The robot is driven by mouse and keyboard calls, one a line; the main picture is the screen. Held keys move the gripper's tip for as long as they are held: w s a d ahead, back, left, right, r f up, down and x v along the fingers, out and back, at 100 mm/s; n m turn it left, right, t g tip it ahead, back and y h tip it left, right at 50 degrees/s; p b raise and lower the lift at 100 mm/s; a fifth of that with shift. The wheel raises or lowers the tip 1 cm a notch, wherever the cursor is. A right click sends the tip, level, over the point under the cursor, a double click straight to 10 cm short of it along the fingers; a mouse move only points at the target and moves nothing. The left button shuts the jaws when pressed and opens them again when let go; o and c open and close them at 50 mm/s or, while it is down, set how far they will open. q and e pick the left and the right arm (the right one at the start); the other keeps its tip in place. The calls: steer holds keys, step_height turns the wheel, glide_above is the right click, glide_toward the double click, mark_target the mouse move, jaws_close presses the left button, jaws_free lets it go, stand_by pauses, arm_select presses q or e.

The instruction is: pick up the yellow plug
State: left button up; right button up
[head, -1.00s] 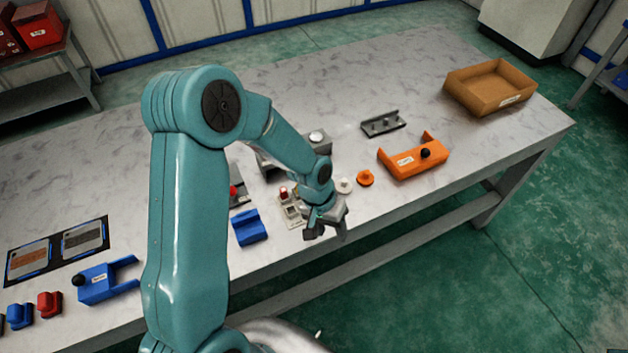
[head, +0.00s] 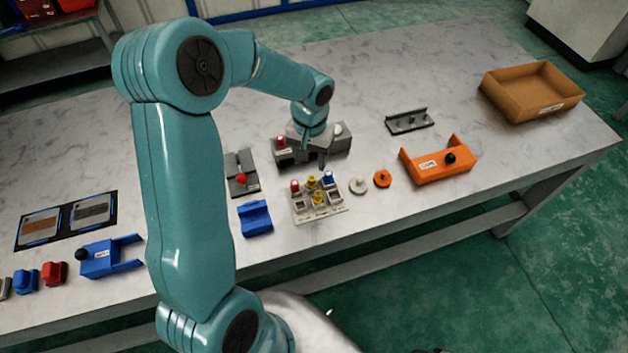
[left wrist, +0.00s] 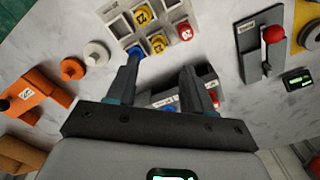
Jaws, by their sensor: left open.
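A pale tray (head: 333,209) holds a red plug (head: 295,187), two yellow plugs (head: 311,182) (head: 318,198) and a blue plug (head: 328,177). In the left wrist view the two yellow plugs (left wrist: 141,17) (left wrist: 157,43) stand in neighbouring cells, with the red plug (left wrist: 185,32) and the blue plug (left wrist: 135,54) beside them. My left gripper (head: 313,155) is open and empty above the table, behind the tray in the head view. Its fingers (left wrist: 160,70) point toward the tray, apart from the plugs; one fingertip overlaps the blue plug in the picture. My right gripper is not in view.
A grey block (head: 290,156) stands behind the tray, partly hidden by my gripper. A grey fixture with a red knob (head: 241,178) and a blue block (head: 256,219) are to the left. White (head: 358,186) and orange (head: 382,178) discs and an orange bracket (head: 437,164) are to the right.

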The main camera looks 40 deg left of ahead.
mark_target(312, 178)
arm_select(q)
steer(key=shift+s+a+f, duration=0.1)
steer(key=shift+s+f, duration=0.05)
steer(key=shift+f, duration=0.35)
steer(key=shift+s+f, duration=0.15)
steer(key=shift+f, duration=0.3)
steer(key=f, duration=0.1)
steer(key=f+p, duration=0.1)
steer(key=f, duration=0.2)
steer(key=shift+w+d+f, duration=0.2)
steer(key=shift+w, duration=0.15)
steer(key=shift+f, duration=0.55)
jaws_close()
